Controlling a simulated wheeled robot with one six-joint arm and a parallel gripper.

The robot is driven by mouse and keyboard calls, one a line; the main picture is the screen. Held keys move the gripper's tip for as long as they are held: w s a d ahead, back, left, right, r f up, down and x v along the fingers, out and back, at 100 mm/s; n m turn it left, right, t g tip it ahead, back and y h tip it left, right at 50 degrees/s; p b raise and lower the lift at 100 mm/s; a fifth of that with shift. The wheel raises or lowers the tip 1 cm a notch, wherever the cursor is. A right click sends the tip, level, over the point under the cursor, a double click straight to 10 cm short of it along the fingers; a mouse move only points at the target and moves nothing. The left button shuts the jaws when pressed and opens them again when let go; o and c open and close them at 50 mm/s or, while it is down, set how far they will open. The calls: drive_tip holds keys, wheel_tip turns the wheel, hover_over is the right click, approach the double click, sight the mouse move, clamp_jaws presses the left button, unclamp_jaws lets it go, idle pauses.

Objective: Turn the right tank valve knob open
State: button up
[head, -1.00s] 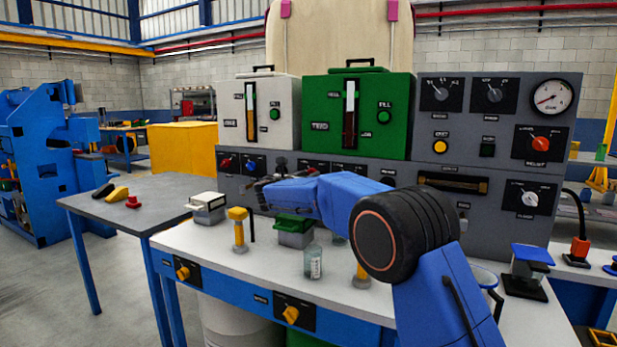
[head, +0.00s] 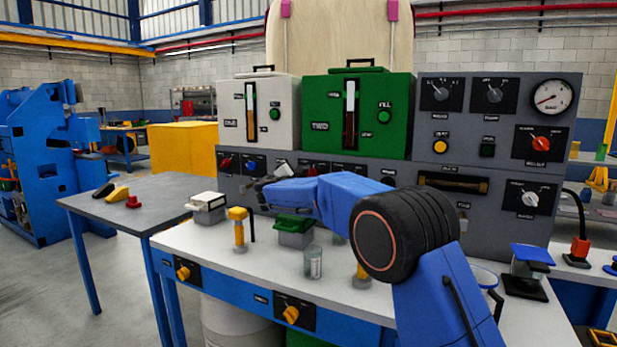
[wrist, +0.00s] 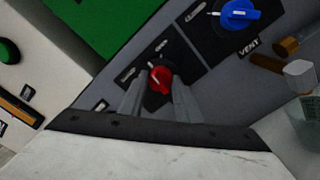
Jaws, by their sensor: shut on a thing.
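The red valve knob (wrist: 160,80) sits on a black plate on the grey panel, below the green right tank (head: 357,112). Its white pointer mark aims up and slightly left in the wrist view. My gripper (wrist: 157,88) is shut on the red knob, one grey finger on each side of it. In the head view my arm reaches to the panel below the tanks, and my arm hides the grip there. A blue knob (wrist: 240,13) labelled VENT is to the right of the red knob in the wrist view.
The white left tank (head: 258,112) stands beside the green tank. On the white bench top (head: 215,243) are a green-lidded box (head: 294,232), a glass jar (head: 313,262) and a yellow-topped post (head: 238,232). The grey side table (head: 150,200) has much free room.

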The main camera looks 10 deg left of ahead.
drive_tip(key=shift+f+m, duration=0.1)
drive_tip(key=shift+m, duration=3.8)
drive_tip(key=o, duration=1.1)
drive_tip(key=shift+c, duration=0.2)
drive_tip(key=v, duration=1.7)
drive_tip(key=shift+s, duration=0.2)
